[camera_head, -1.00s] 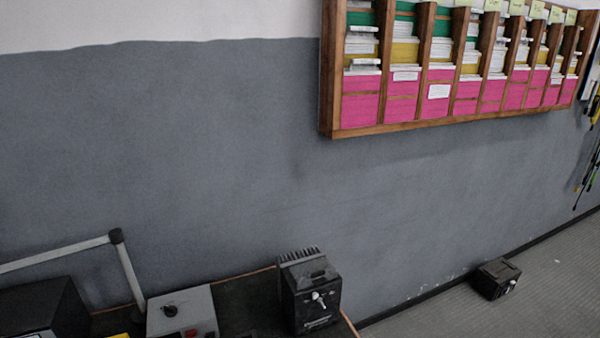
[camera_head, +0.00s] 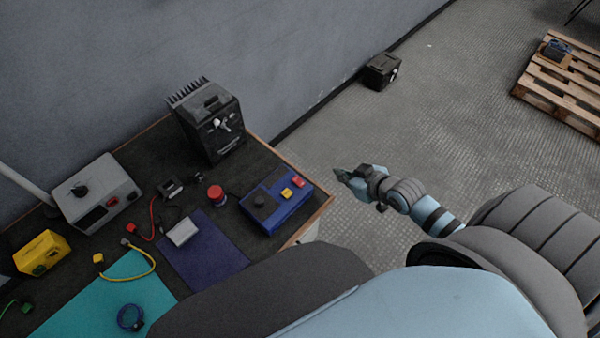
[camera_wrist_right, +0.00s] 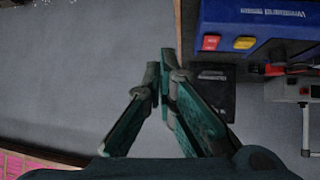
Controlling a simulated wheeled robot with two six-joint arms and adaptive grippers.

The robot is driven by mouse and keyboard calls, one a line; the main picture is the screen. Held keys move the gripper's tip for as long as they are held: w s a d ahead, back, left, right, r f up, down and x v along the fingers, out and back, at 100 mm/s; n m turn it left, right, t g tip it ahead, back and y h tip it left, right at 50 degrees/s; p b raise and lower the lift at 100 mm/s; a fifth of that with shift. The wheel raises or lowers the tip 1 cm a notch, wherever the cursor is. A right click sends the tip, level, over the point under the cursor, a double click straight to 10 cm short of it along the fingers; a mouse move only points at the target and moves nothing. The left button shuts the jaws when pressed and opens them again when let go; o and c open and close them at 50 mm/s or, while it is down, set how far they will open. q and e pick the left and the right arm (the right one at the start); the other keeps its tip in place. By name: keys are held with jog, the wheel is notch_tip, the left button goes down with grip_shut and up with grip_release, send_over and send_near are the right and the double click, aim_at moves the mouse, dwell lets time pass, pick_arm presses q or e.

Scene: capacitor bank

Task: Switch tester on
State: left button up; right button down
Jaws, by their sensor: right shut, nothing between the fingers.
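A blue box (camera_head: 277,200) with a black knob, a yellow button (camera_head: 286,194) and a red button (camera_head: 298,181) sits at the right edge of the workbench. It also shows at the top right of the right wrist view (camera_wrist_right: 275,32). No readable label tells me which device is the tester. My right gripper (camera_head: 342,176) is beyond the bench's right edge, over the floor, apart from the blue box. Its fingers are shut and empty, tips together in the right wrist view (camera_wrist_right: 161,76). My left gripper is out of view.
A black finned unit (camera_head: 212,130) stands at the bench's back corner. A grey box (camera_head: 97,195) with a knob and red switch stands left. A red-capped item (camera_head: 216,195), cables and mats lie between. A black box (camera_head: 382,72) and pallet (camera_head: 565,92) are on open floor.

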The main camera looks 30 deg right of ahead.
jog(key=a+r+n+y, duration=0.1)
jog(key=a+r+y, duration=0.1)
jog(key=a+r, duration=0.3)
jog(key=shift+a+r, duration=0.2)
jog(key=shift+a, duration=0.2)
jog(key=shift+w, duration=0.1)
jog(key=b, duration=0.3)
send_over(301, 180)
jog(key=f, duration=0.6)
jog(key=shift+s+a+f, duration=0.1)
jog(key=shift+s+f, duration=0.05)
jog(key=shift+s, duration=0.05)
notch_tip(301, 180, down, 3)
jog(key=shift+w+f+b, duration=0.15)
jog(key=shift+f+b, duration=0.05)
jog(key=shift+b, duration=0.15)
jog(key=shift+f, duration=0.15)
